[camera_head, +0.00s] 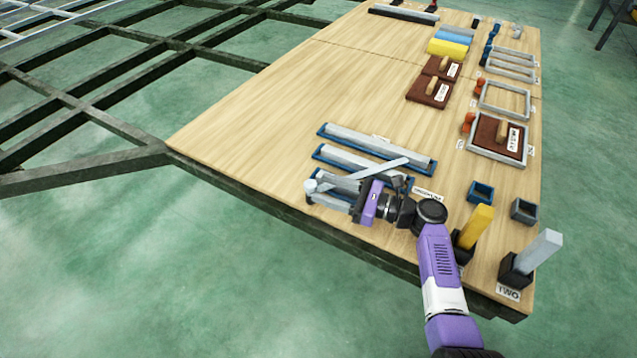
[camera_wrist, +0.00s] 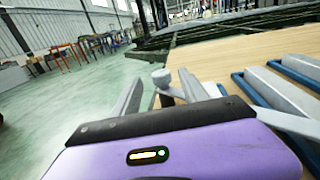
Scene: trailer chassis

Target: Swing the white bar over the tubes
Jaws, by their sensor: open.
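The pale white bar (camera_head: 382,168) slants across the nearer tube rack, its right end over the second tube. In the wrist view a pale bar (camera_wrist: 290,122) shows at the right, partly hidden by my gripper's purple body. White tubes (camera_head: 375,145) lie in blue trays side by side; they also show in the wrist view (camera_wrist: 275,88). A round pale knob (camera_head: 310,186) stands at the racks' left end. My gripper (camera_head: 318,191) is open, low at the table edge, its fingers pointing toward the knob. In the wrist view the knob (camera_wrist: 161,78) appears between the two fingers, with no clear contact.
The wooden table (camera_head: 290,100) is bare left of the racks. A yellow block (camera_head: 478,222) and a grey block (camera_head: 543,247) stand in dark holders near my arm. Frames and brown boards (camera_head: 430,90) lie farther back. A dark metal chassis (camera_head: 120,125) adjoins the left.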

